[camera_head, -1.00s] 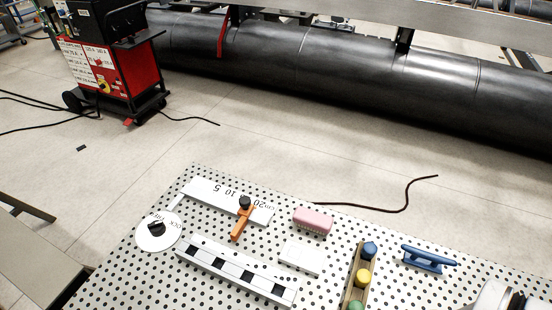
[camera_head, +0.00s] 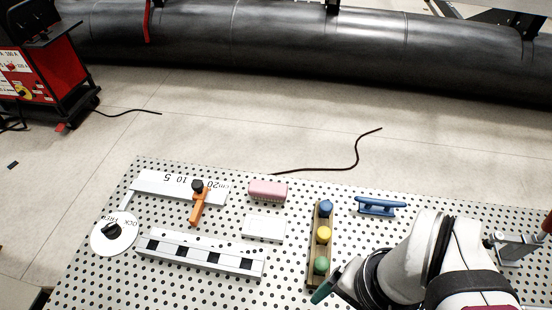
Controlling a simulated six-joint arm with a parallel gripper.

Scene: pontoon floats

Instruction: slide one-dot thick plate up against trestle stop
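A flat white plate (camera_head: 264,228) lies on the perforated table between the pink block and the checkered bar. I see no dots on it at this size, so I cannot tell whether it is the one-dot thick plate. No part is clearly readable as the trestle stop; a grey metal bracket (camera_head: 518,249) stands at the right edge. My white arm enters at the lower right. A dark green tip (camera_head: 326,286) at its left end, beside the wooden rack, may be my gripper. Its fingers cannot be made out, nor whether they hold anything.
A pink block (camera_head: 267,190), a black-and-white bar (camera_head: 200,253), a scale plate (camera_head: 160,184) with an orange-handled clamp (camera_head: 199,206), and a disc (camera_head: 105,240) lie around. A wooden rack (camera_head: 314,247) holds coloured knobs. A blue cleat (camera_head: 381,206) lies behind my arm.

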